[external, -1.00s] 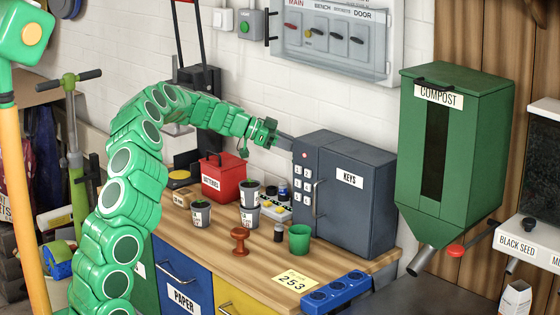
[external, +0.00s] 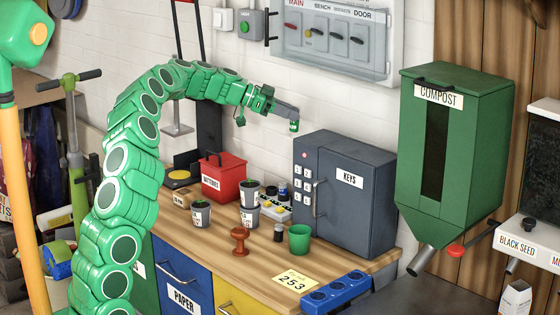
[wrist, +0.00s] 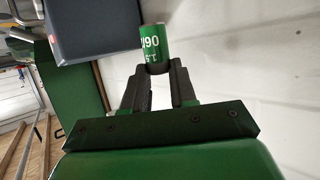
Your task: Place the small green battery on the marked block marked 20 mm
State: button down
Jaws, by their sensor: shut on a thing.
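My gripper (external: 291,117) is shut on the small green battery (external: 294,126) and holds it in the air, above the back left of the grey key cabinet's top. In the wrist view the green battery (wrist: 153,38) has white lettering and a pale end, and its lower end sits between the dark fingertips (wrist: 157,71). A small tan block (external: 182,197) with a dark mark stands on the bench at the back left, beside the red box. Its mark is too small to read, so I cannot tell whether it says 20 mm.
The grey key cabinet (external: 375,215) stands below my gripper. The red box (external: 223,177), several pots, a brown knob-shaped thing (external: 239,241) and a green cup (external: 299,238) stand on the wooden bench (external: 225,277). The green compost bin (external: 476,160) hangs on the right.

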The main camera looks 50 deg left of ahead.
jog(key=s+a+n+t+y, duration=0.2)
jog(key=s+a, duration=0.9)
jog(key=a, duration=0.5)
jog(key=n+t+y, duration=0.1)
jog(key=n+y, duration=0.1)
send_over(178, 192)
notch_tip(178, 192, down, 12)
jog(key=r, duration=0.1)
jog(key=shift+d+f, duration=0.15)
jog(key=shift+f, duration=4.7)
jog(key=shift+f, duration=0.1)
jog(key=c, duration=0.9)
grip_release()
jog(key=v, duration=1.2)
